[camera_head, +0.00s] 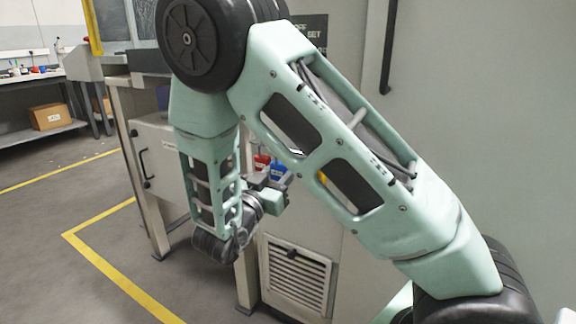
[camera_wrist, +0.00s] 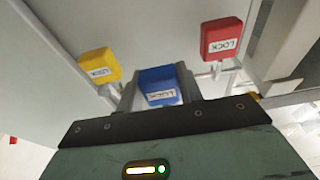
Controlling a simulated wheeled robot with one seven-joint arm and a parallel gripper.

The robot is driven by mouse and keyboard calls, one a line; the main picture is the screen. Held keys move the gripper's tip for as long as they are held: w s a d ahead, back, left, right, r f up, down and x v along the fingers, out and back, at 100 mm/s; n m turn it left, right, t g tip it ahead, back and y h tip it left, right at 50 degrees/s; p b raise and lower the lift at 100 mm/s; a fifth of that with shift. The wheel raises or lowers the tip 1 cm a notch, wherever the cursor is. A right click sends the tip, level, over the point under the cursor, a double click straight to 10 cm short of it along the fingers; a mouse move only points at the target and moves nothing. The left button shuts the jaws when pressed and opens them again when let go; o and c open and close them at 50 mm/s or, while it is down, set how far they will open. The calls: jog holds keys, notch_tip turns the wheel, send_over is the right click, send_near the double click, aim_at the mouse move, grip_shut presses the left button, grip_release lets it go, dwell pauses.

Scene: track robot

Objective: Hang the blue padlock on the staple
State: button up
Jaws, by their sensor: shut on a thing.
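The blue padlock (camera_wrist: 160,84), labelled LOCK, sits between the fingers of my gripper (camera_wrist: 158,94) in the wrist view. The gripper is shut on it. In the head view the blue padlock (camera_head: 279,170) shows small at the end of my gripper (camera_head: 273,183), in front of the grey machine. The padlock's shackle is hidden from me. I cannot make out the staple in either view.
A yellow padlock (camera_wrist: 98,65) and a red padlock (camera_wrist: 221,38) are on either side of the blue one, close to the pale panel. A grey machine cabinet (camera_head: 480,130) fills the right. A louvred vent (camera_head: 297,280) is below my gripper. Open floor (camera_head: 60,210) lies left.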

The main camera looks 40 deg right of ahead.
jog(key=r+p+v, duration=0.1)
jog(key=v, duration=0.8)
jog(key=shift+r, duration=0.45)
jog(key=shift+a, duration=0.1)
